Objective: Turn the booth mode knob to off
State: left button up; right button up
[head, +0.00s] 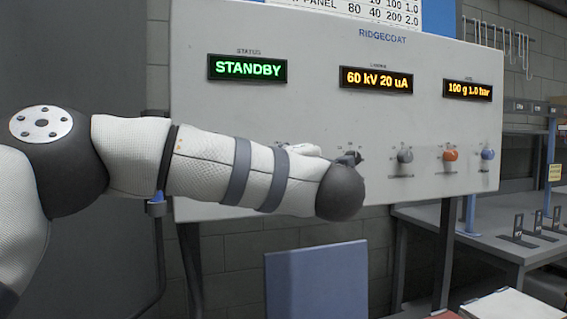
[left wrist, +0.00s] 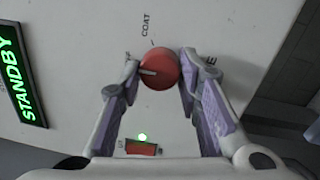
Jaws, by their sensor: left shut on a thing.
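A round red knob (left wrist: 159,69) sits on the pale panel in the left wrist view. A short pale mark on it points to the picture's left. The word COAT is printed above it; another label at its right is mostly hidden by a finger. My left gripper (left wrist: 160,72) has its two fingers on either side of the knob, shut on it. In the head view my left forearm crosses in front of the panel (head: 330,90) and hides this knob and the gripper. The status display (head: 248,69) reads STANDBY. My right gripper is not in view.
A lit green lamp (left wrist: 142,137) and a red switch (left wrist: 141,148) are near the gripper's base. A dark knob (head: 350,158), a grey knob (head: 405,156), an orange knob (head: 450,155) and a blue knob (head: 487,154) line the panel. A grey bench (head: 490,237) stands at right.

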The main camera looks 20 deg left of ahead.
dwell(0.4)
pick_arm(q)
jog(key=o, duration=1.1)
jog(key=shift+o, duration=0.2)
jog(key=r+v, duration=0.1)
jog(key=v, duration=1.1)
jog(key=shift+f, duration=0.45)
